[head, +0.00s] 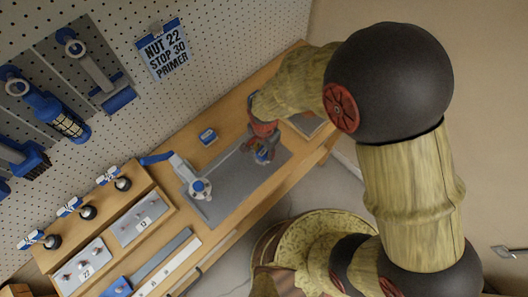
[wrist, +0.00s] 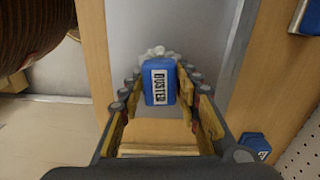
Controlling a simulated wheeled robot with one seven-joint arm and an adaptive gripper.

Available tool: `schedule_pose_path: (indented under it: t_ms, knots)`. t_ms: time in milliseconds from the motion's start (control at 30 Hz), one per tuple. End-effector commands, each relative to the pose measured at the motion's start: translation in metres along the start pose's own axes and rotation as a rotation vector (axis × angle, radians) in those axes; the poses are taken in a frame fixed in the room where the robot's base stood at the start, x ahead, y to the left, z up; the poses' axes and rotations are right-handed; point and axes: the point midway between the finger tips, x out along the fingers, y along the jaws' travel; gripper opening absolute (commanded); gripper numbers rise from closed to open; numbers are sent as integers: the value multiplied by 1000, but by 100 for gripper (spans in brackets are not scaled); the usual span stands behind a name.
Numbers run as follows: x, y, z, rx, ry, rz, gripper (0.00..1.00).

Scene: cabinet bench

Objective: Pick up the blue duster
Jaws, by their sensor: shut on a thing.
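The blue duster (wrist: 151,98) has a white label reading DUSTER and sits between the two fingers of my gripper (wrist: 160,84) in the wrist view. The fingers press on it from both sides, so my gripper is shut on it. In the head view my gripper (head: 262,140) is over the grey mat on the bench, with the blue duster (head: 263,156) small and partly covered by the fingers. I cannot tell whether the duster touches the mat.
A small blue box (head: 207,136) lies on the wooden bench behind. A pegboard (head: 200,60) with hung tools rises along the back. Numbered trays (head: 140,218) stand at the left.

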Motion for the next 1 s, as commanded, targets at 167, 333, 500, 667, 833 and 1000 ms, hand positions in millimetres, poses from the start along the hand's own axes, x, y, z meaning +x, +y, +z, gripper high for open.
schedule_pose_path:
  t_ms: [167, 333, 500, 667, 833, 1000]
  knots:
    - [0, 0, 0, 0, 0, 0, 8]
    - [0, 0, 0, 0, 0, 0, 7]
    - [-7, -1, 0, 0, 1, -2, 7]
    - [-25, -1, 0, 0, 1, -3, 7]
    - [-56, 8, 17, -5, 1, -4, 7]
    - [-95, 23, 45, -6, 1, -5, 7]
